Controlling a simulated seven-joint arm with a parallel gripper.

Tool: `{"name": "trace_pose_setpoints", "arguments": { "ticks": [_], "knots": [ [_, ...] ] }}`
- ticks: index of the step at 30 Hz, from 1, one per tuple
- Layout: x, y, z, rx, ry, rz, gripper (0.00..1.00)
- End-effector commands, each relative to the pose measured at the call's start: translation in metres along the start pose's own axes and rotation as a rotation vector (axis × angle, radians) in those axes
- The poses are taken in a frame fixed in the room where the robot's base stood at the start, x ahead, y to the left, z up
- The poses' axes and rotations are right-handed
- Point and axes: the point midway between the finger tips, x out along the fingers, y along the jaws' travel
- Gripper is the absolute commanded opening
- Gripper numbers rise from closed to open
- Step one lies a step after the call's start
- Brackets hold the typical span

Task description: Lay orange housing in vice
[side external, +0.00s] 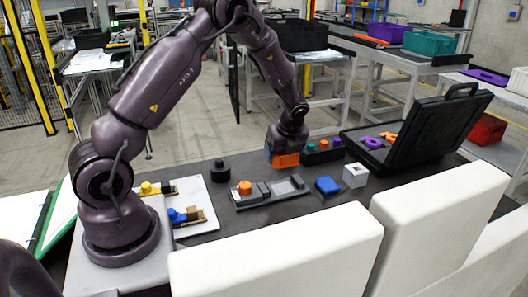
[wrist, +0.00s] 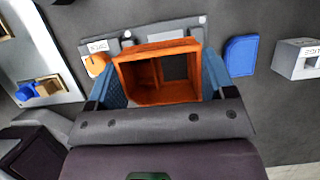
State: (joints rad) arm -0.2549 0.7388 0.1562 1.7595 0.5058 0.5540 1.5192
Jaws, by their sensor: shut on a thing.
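My gripper (side external: 286,146) is shut on the orange housing (side external: 286,160), an open-topped box. It holds the housing above the dark table, behind the grey fixture plate. In the wrist view the housing (wrist: 160,76) sits between the two blue finger pads, and its hollow inside shows. A yellow vice-like clamp (side external: 152,188) and a blue one (side external: 184,216) stand on a white board at the left, well apart from the gripper. I cannot tell which is the vice meant. The blue clamp also shows in the wrist view (wrist: 40,90).
The grey fixture plate (side external: 264,199) bears an orange round part (side external: 244,187). A black knob-like part (side external: 219,170), a blue block (side external: 327,186) and a white square block (side external: 355,175) stand nearby. An open black case (side external: 425,125) is at the right. White padded barriers (side external: 285,255) line the front.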

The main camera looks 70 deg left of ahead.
Motion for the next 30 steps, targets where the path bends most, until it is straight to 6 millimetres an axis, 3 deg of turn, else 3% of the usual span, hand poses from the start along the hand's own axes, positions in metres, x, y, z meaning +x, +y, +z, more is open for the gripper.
{"name": "trace_pose_setpoints", "arguments": {
  "ticks": [18, 30],
  "knots": [
    [0.046, 0.002, -0.019, -0.004, 0.000, 0.010, 0.51],
    [0.054, 0.003, -0.022, -0.004, 0.000, 0.008, 0.51]
  ]
}}
